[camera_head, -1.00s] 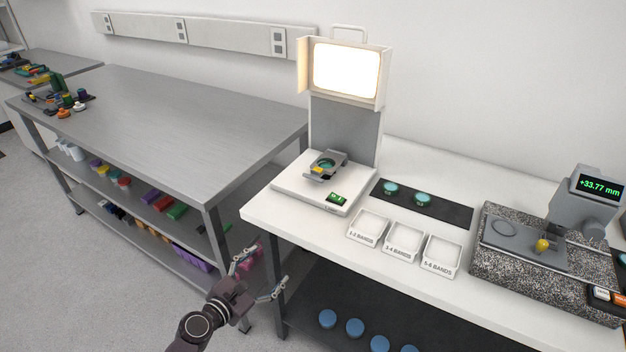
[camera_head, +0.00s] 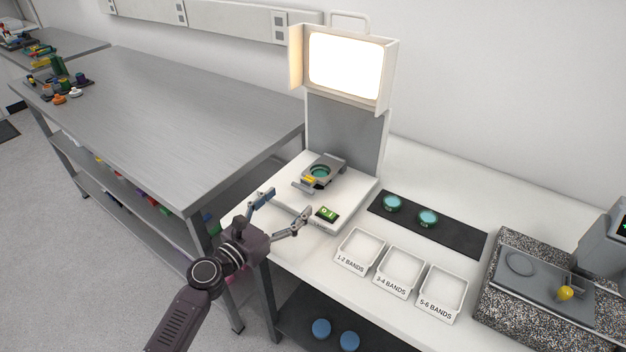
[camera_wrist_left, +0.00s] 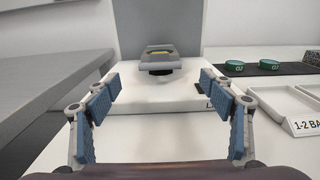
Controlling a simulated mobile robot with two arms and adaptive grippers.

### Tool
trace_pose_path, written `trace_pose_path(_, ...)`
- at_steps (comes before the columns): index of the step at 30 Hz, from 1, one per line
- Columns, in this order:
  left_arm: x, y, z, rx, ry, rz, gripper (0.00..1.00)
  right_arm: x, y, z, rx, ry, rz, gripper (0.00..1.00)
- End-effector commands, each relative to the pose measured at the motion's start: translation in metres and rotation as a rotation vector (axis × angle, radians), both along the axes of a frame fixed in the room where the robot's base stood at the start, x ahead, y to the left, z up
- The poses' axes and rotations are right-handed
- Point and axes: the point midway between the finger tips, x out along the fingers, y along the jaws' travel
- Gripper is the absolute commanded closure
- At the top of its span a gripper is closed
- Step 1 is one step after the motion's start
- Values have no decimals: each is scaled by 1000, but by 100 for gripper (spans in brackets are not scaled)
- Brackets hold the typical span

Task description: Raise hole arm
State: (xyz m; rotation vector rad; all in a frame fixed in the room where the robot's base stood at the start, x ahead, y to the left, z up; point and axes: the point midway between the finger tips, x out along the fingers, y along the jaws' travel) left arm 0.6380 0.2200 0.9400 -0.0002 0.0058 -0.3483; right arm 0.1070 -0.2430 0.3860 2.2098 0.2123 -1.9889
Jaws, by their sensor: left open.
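The interferometer stands on the white table, with a white base (camera_head: 350,193), a grey upright panel (camera_head: 343,135) and a lit screen (camera_head: 345,69) on top. A grey arm with a round hole (camera_head: 321,171) and a yellow mark sits over the base; a green disc shows in the hole. In the left wrist view the hole arm (camera_wrist_left: 160,60) is seen ahead, between the fingers and beyond them. My left gripper (camera_head: 284,209) is open and empty, in front of the base's near left edge, and also shows in the left wrist view (camera_wrist_left: 160,105). My right gripper is not in view.
Trays labelled with bands (camera_head: 399,270) and a black mat (camera_head: 456,235) with two green discs lie to the right. A granite gauge (camera_head: 540,290) stands far right. A steel bench (camera_head: 170,115) is at left.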

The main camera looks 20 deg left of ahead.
Motion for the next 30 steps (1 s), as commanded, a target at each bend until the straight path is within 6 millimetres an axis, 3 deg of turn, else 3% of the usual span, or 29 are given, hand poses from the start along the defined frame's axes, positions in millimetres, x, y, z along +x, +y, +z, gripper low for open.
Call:
trace_pose_path(5,22,-8,2,0,-1,0,25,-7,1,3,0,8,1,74)
trace_pose_path(11,52,-19,1,-1,-1,0,25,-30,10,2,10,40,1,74)
trace_pose_path(15,66,-24,0,0,0,1,25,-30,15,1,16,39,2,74)
trace_pose_path(26,71,-26,-1,1,1,0,25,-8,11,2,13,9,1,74)
trace_pose_path(30,71,-26,-1,1,1,0,40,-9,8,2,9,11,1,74)
